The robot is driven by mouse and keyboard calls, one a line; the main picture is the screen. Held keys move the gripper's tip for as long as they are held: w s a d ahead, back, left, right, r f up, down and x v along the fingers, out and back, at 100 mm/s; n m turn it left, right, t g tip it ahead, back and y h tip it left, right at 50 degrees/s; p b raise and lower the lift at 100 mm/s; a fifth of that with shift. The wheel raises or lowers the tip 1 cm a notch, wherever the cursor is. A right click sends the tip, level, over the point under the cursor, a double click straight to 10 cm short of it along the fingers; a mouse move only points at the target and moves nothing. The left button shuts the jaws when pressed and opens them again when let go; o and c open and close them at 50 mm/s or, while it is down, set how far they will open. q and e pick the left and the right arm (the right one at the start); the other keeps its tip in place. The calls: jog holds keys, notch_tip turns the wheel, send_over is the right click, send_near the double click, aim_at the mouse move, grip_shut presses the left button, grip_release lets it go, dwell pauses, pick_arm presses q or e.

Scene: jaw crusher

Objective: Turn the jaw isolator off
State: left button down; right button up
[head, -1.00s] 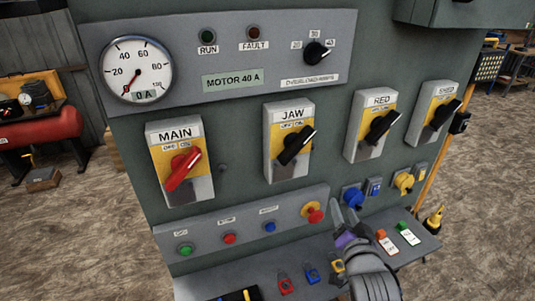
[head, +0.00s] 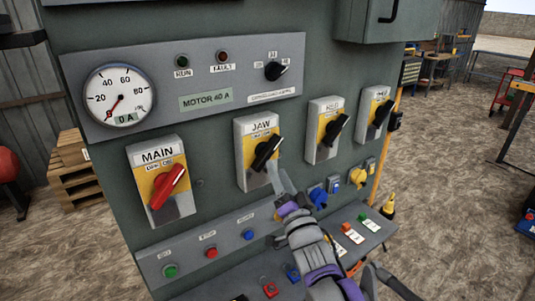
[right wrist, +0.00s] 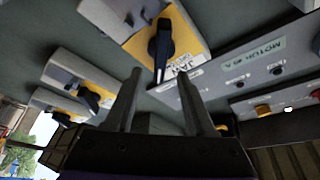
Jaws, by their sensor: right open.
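The jaw isolator (head: 257,178) is a grey and yellow box labelled JAW on the green cabinet front. Its black handle (head: 266,152) is tilted up to the right. My right gripper (head: 278,186) is open and empty, just below and to the right of that handle. In the right wrist view the black handle (right wrist: 162,45) shows beyond the open fingers (right wrist: 160,82), roughly in line with the gap between them. I cannot tell whether a finger touches it. My left gripper is not in view.
The MAIN isolator (head: 168,187) with a red handle is to the left. A sloped panel of buttons (head: 212,252) lies below, under my right arm. The gauge (head: 119,96) reads near zero.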

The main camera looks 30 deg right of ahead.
aim_at(270, 155)
jog(key=x, duration=0.7)
jog(key=shift+w+p, duration=0.25)
jog(key=shift+p, duration=0.1)
grip_shut()
